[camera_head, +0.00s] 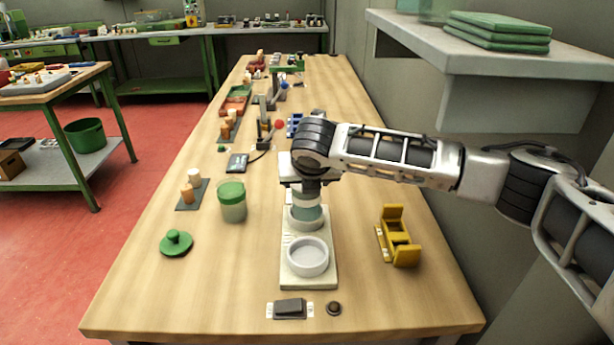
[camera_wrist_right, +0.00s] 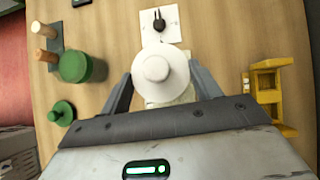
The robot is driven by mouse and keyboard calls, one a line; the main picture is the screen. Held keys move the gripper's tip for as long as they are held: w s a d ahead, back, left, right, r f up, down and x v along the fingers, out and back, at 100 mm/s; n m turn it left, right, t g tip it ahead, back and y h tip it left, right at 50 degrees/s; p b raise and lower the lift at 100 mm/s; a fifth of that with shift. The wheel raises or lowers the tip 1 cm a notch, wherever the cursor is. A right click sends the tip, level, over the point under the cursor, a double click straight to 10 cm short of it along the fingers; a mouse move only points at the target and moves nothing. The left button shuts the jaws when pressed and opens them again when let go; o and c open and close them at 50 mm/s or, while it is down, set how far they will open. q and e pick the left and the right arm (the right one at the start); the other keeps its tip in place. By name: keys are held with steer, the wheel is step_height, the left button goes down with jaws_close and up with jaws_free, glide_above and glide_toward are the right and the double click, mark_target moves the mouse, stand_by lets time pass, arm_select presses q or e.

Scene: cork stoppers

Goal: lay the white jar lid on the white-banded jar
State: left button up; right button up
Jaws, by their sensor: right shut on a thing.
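The white jar lid (camera_wrist_right: 157,72), round with a central knob, is between the fingers of my right gripper (camera_wrist_right: 160,90), which is shut on it. In the head view my right gripper (camera_head: 306,184) points down over the far half of a pale board. Directly below it stands the white-banded jar (camera_head: 306,213), upright, with a blue-green glass body and a white upper part. The gripper hides much of the lid and the jar's top in the head view. I cannot tell whether lid and jar touch. My left gripper is not in view.
An empty round white dish (camera_head: 308,258) sits on the board's near half. A green-topped jar (camera_head: 232,202) and a green lid (camera_head: 176,243) are at left. A yellow holder (camera_head: 398,236) is at right. A shelf (camera_head: 500,60) overhangs at back right.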

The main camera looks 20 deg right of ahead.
steer(key=shift+f+p, duration=0.15)
steer(key=shift+p, duration=0.45)
stand_by(0.6)
steer(key=o, duration=1.1)
steer(key=shift+r, duration=3.5)
